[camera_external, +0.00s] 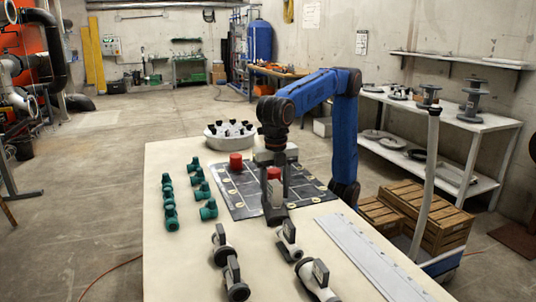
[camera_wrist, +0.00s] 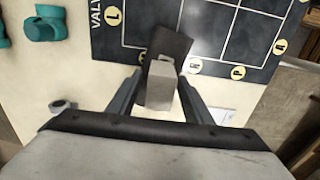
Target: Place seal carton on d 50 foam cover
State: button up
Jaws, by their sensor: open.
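A small grey box, which looks like the seal carton (camera_wrist: 158,88), stands between the fingers of my gripper (camera_wrist: 161,82) in the wrist view. A dark flat piece, likely the foam cover (camera_wrist: 170,47), lies under or just behind the box. In the external view a dark block (camera_external: 275,215) shows below the carton. My gripper is open, with a finger on each side of the box. I cannot tell whether the fingers touch it.
The dark marked mat (camera_external: 238,200) bears a red cylinder (camera_external: 236,161). Several teal fittings (camera_external: 169,198) stand left of it. Several grey valves (camera_external: 228,262) lie in front.

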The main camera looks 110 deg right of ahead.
aim_at(275, 183)
notch_tip(275, 183, up, 11)
jog(key=shift+r, duration=0.45)
jog(key=shift+d, duration=0.15)
jog(key=s+d+m+t, duration=0.1)
jog(key=s+d+m, duration=0.5)
jog(key=d, duration=0.8)
jog(key=s+d+f+m, duration=0.2)
jog(key=s+d+f, duration=0.1)
jog(key=s+d, duration=0.2)
jog(key=s+d+f+m+t, duration=0.1)
jog(key=s+d+f+m, duration=0.1)
jog(key=s+d+f, duration=0.2)
jog(key=s+d+f+m+t, duration=0.1)
jog(key=s+d+f+m, duration=0.1)
jog(key=s+d, duration=0.4)
jog(key=shift+s+f+m, duration=0.3)
jog(key=shift+s+f, duration=0.2)
jog(key=shift+f, duration=0.15)
jog(key=s+d+f+m+t, duration=0.1)
jog(key=s+d+f+m, duration=0.1)
jog(key=f, duration=0.5)
jog(key=s+d+f+m, duration=0.1)
jog(key=s+f+m, duration=0.2)
jog(key=s+f, duration=0.2)
jog(key=shift+d+f+t, duration=0.35)
jog(key=shift+f+t, duration=0.05)
jog(key=shift+f, duration=0.55)
